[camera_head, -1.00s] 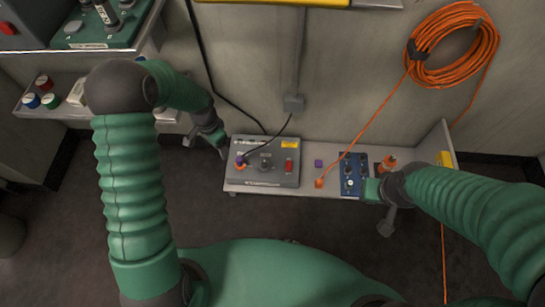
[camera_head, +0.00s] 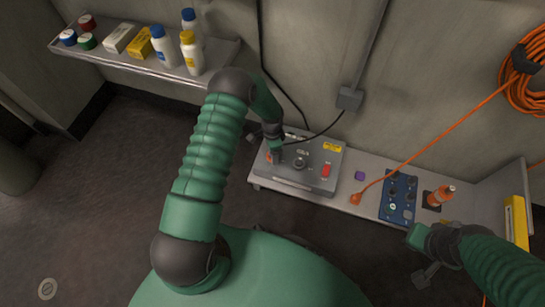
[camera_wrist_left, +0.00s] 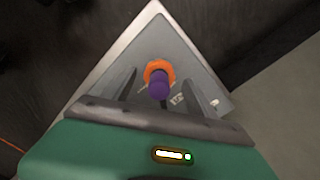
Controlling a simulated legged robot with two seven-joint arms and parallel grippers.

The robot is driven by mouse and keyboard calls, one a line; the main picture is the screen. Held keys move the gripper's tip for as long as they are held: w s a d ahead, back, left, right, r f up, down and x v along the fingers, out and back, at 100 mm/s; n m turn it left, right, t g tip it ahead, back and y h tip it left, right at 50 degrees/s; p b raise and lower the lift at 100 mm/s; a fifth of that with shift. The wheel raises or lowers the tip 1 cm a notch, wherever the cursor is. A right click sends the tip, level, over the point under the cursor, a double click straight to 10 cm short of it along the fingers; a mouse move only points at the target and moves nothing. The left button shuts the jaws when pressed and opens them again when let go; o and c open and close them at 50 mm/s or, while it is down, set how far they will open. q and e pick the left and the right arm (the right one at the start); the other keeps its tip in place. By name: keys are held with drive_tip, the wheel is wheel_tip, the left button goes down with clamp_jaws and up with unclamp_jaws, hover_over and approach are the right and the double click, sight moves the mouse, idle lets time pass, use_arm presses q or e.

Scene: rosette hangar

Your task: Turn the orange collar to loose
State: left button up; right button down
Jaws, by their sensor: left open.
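The orange collar (camera_wrist_left: 156,68) is a ring around the base of a purple plug (camera_wrist_left: 159,88) on a grey box (camera_head: 310,165). In the wrist view the collar and plug lie between the two fingers of my left gripper (camera_wrist_left: 160,80), which is open; I cannot tell whether a finger touches them. In the head view my left gripper (camera_head: 275,153) is over the left end of the box and hides most of the collar and plug. My right gripper (camera_head: 425,274) hangs in front of the bench's right part, and its fingers are too unclear to read.
The box also carries a dark knob (camera_head: 300,162) and a red switch (camera_head: 326,170). To its right are a purple block (camera_head: 360,175), an orange plug with cord (camera_head: 356,198), a blue panel (camera_head: 397,200) and an orange bottle (camera_head: 441,195). A shelf (camera_head: 135,62) holds bottles and boxes.

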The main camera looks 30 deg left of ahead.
use_arm(q)
drive_tip(key=shift+f, duration=0.9)
use_arm(e)
drive_tip(key=shift+d+f, duration=0.1)
drive_tip(key=shift+f, duration=0.4)
use_arm(q)
drive_tip(key=c, duration=1.4)
